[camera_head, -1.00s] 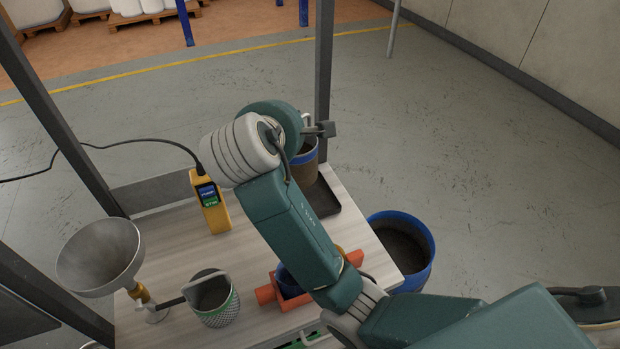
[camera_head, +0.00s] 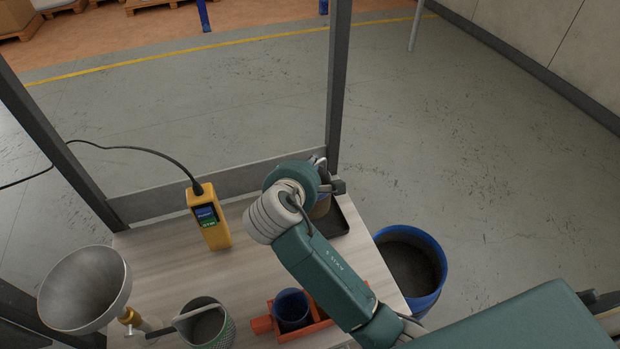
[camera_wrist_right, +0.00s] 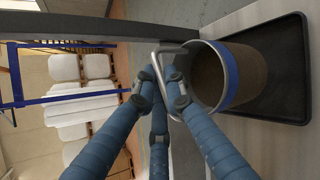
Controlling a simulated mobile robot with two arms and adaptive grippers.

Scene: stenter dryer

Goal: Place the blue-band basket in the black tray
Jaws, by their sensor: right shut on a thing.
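The blue-band basket (camera_wrist_right: 228,75), a brownish cup with a blue rim band and a metal handle, is in the right wrist view. My right gripper (camera_wrist_right: 160,84) is shut on its handle. In the head view the basket (camera_head: 322,206) is mostly hidden behind my right arm and gripper (camera_head: 332,187). The black tray (camera_head: 345,228) lies at the far right corner of the table. It also shows in the right wrist view (camera_wrist_right: 296,60), with the basket within or just above its outline. I cannot tell whether the basket touches the tray floor. My left gripper is out of view.
A dark upright post (camera_head: 338,90) stands close behind the tray. A yellow meter (camera_head: 208,218), a funnel (camera_head: 85,288), a green mesh basket (camera_head: 222,338) and a blue cup (camera_head: 291,310) in a red holder occupy the table. A blue bin (camera_head: 436,285) stands on the floor.

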